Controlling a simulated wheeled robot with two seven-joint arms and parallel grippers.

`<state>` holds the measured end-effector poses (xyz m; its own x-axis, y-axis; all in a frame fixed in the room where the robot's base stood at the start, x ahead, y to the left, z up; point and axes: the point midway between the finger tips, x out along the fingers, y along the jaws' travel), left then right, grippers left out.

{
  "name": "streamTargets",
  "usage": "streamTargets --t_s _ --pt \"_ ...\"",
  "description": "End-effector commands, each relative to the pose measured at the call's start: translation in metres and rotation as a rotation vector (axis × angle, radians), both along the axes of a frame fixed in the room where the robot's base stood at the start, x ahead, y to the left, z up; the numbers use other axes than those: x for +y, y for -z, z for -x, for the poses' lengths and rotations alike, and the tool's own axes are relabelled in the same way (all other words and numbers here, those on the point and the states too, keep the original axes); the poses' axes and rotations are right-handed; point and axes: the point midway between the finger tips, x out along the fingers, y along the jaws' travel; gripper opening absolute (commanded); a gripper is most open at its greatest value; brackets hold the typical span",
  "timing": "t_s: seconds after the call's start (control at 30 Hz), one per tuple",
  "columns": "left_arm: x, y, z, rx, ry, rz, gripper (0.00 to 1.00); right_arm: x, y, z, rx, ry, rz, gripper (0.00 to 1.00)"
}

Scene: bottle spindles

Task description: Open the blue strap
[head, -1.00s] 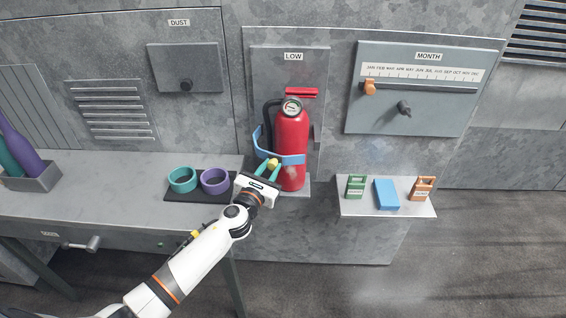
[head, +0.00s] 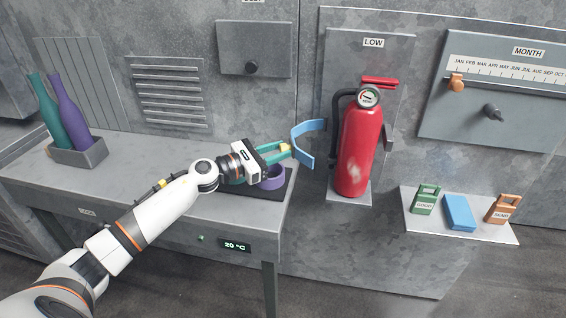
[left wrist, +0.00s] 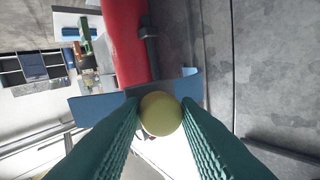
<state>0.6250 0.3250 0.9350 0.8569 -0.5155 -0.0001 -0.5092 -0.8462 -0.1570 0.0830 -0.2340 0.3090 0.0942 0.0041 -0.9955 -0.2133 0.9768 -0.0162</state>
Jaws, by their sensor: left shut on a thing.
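The blue strap (head: 311,127) stands swung out to the left of the red fire extinguisher (head: 360,150), so the extinguisher's front is uncovered. My left gripper (head: 284,149) is shut on the yellow knob at the strap's free end, above the right part of the bench. In the left wrist view the round yellow knob (left wrist: 160,113) sits between the two teal fingers, with the blue strap (left wrist: 97,106) just behind it. The red extinguisher (left wrist: 125,45) is beyond it. The extinguisher stands upright against the LOW panel. My right gripper is not in view.
A purple ring (head: 272,180) lies on a dark mat below my gripper; a teal ring is mostly hidden there. Bottles stand in a grey holder (head: 80,155) at left. A shelf (head: 480,232) at right carries green, blue and orange items.

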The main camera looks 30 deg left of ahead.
Motion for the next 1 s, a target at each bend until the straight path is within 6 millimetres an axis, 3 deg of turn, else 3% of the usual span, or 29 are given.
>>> streamTargets --t_s 0.67,0.7,0.8,1.0 --pt "0.0090 -0.0052 -0.0045 -0.010 -0.013 0.001 0.00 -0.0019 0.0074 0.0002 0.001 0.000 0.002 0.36" --pt "0.0090 -0.0053 -0.0045 -0.010 -0.013 0.001 0.31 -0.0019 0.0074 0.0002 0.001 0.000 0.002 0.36" --pt "0.0085 -0.0056 -0.0043 -0.011 -0.012 0.002 0.47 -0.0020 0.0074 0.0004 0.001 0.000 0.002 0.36" --pt "0.0071 -0.0043 -0.0037 -0.008 -0.008 0.003 0.49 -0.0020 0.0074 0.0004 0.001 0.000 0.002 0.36"
